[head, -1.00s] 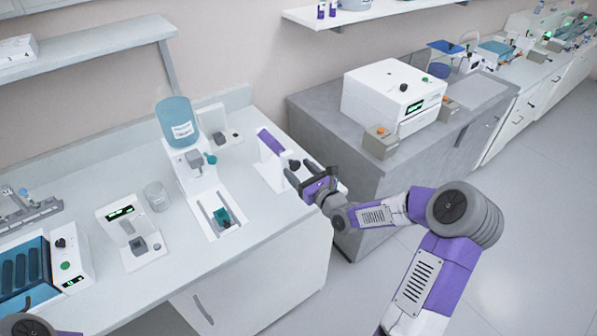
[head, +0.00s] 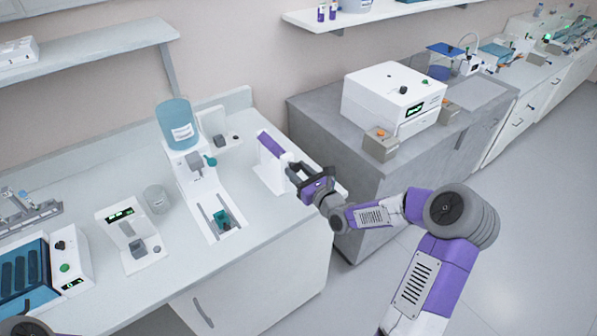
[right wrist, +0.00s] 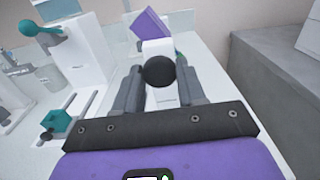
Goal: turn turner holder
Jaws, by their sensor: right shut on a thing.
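The turner holder (head: 268,172) is a white stand on the right end of the white bench. It carries a tilted purple block (head: 270,143) on top, which also shows in the right wrist view (right wrist: 150,24). A round black knob (right wrist: 159,71) faces my right gripper. My right gripper (head: 293,171) is at the front of the stand, its two grey fingers on either side of the knob and shut on it. In the head view the fingers mostly hide the knob. My left gripper is out of view; only part of my left arm shows at the bottom left corner.
Left of the holder stands a white dispenser with a blue tank (head: 179,125) and a teal lever (head: 210,161). A glass beaker (head: 157,199) and a small white device (head: 128,236) are further left. A grey counter (head: 330,130) with a white box machine (head: 385,92) rises at the right.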

